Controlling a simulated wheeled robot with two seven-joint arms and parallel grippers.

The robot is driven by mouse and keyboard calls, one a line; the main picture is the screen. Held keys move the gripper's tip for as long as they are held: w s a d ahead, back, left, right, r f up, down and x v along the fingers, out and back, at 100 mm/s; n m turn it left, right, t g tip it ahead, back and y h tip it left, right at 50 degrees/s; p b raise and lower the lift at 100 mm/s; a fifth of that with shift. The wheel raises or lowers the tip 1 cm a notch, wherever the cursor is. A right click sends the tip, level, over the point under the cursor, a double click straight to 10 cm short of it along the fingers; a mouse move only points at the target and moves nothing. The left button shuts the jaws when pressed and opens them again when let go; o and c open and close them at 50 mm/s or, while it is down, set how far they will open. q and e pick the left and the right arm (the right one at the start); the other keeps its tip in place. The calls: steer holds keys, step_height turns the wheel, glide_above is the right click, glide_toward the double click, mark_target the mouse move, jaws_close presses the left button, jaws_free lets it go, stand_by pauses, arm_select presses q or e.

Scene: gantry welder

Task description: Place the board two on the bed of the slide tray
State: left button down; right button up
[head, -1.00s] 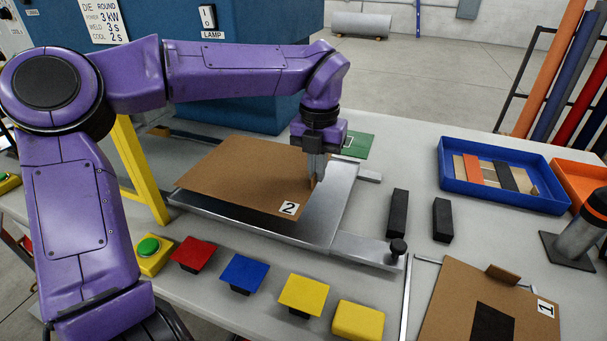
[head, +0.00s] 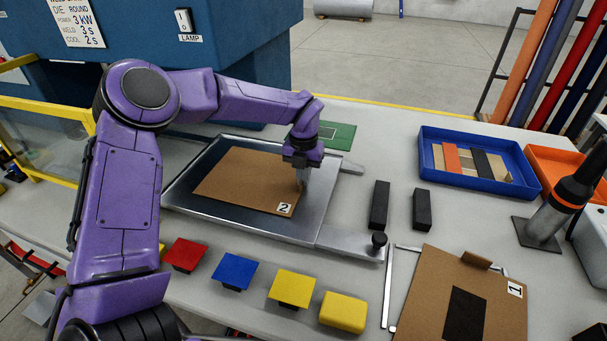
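Board two (head: 243,182), a brown rectangular sheet with a white "2" label at its near right corner, is over the bed of the metal slide tray (head: 318,205). It looks flat and within the tray's rim; I cannot tell whether it fully touches the bed. My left gripper (head: 302,183) points down at the board's right edge, with its fingers close together on that edge. The fingertips are small and partly merge with the board. My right gripper is out of view.
Red (head: 184,255), blue (head: 234,271) and yellow (head: 292,288) pads line the near side of the table. Board one (head: 429,299) lies at the lower right. Two black blocks stand right of the tray. A blue bin (head: 432,161) sits farther right.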

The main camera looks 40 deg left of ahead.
arm_select(q)
steer(key=shift+f, duration=0.1)
steer(key=c, duration=1.7)
jaws_free()
steer(key=o, duration=0.4)
steer(key=shift+r, duration=0.3)
step_height(320, 180, up, 12)
steer(key=shift+f+b, duration=0.15)
steer(key=shift+b, duration=0.55)
